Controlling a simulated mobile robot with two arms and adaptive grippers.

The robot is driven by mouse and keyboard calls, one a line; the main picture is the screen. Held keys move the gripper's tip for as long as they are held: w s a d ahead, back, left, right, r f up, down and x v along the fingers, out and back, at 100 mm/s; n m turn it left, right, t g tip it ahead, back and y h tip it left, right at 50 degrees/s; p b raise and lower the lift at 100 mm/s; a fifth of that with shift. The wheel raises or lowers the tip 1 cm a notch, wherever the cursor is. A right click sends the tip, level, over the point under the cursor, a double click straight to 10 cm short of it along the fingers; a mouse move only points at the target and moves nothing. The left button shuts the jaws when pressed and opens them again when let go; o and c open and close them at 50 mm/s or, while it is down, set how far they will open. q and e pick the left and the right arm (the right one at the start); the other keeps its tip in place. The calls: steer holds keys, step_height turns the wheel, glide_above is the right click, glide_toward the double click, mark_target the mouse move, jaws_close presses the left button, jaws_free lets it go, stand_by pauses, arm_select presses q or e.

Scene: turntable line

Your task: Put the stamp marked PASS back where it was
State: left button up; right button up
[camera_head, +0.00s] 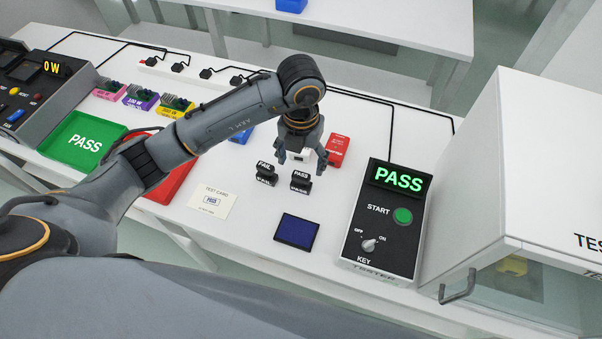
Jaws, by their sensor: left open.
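The black stamp marked PASS (301,183) stands upright on the white table. The black stamp marked FAIL (265,174) stands just to its left. My left gripper (301,157) is open, with its fingers pointing down above and behind the PASS stamp in the picture; it holds nothing that I can see. A dark blue ink pad (296,231) lies in front of the stamps. A test card (213,203) with a small printed PASS mark lies to the left. My right gripper is not in view.
A tester (379,222) with a lit PASS display and a white cabinet (485,170) stand at the right. A green PASS tray (82,140) and a red tray (176,183) lie left. A red adapter (337,150) lies near my left gripper. Bare table surrounds the ink pad.

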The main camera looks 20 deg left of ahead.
mark_target(301, 175)
arm_select(q)
steer(key=shift+r, duration=2.4)
steer(key=shift+s+f, duration=0.1)
